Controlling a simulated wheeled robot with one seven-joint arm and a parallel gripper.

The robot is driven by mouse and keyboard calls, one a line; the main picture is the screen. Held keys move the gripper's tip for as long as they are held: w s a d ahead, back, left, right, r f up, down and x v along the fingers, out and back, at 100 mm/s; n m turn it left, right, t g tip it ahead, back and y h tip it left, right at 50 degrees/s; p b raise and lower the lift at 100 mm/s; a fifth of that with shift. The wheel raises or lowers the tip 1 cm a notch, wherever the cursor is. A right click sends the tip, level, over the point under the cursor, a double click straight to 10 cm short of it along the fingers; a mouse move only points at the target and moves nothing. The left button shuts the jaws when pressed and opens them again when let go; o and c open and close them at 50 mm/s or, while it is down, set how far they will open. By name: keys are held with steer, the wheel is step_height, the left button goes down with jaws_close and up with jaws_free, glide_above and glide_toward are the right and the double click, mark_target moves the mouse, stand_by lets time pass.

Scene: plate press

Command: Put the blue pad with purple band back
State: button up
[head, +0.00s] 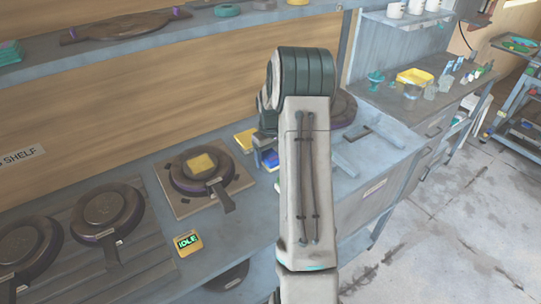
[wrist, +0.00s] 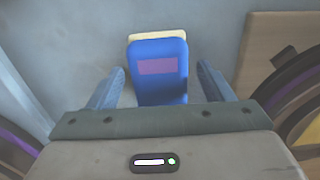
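The blue pad with a purple band (wrist: 160,85) is in the wrist view, between the two fingers of my gripper (wrist: 160,68). The fingers are spread, with a gap visible on each side of the pad. A pale yellow edge (wrist: 157,36) shows just beyond the pad; I cannot tell whether it is part of it or another pad under it. In the head view the blue pad (head: 269,159) shows on the counter left of my arm, partly hidden by my gripper (head: 265,146).
A yellow pad (head: 245,139) lies behind the blue one. A round press plate (head: 184,177) with a yellow pad (head: 201,164) on it stands to the left on a wooden board. More round plates (head: 106,207) stand far left.

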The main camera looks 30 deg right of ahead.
mark_target(270, 155)
step_height(270, 155, up, 12)
steer(key=s+a+r, duration=0.3)
steer(key=a+r, duration=0.2)
steer(key=a, duration=0.2)
steer(key=s+a+t, duration=0.1)
steer(key=s+a, duration=0.7)
steer(key=s, duration=0.3)
steer(key=s+a+t, duration=0.2)
steer(key=s+a, duration=0.7)
steer(key=s, duration=0.2)
steer(key=shift+s+a+r+b, duration=0.2)
steer(key=shift+s+r+b, duration=0.1)
steer(key=shift+s+b, duration=0.1)
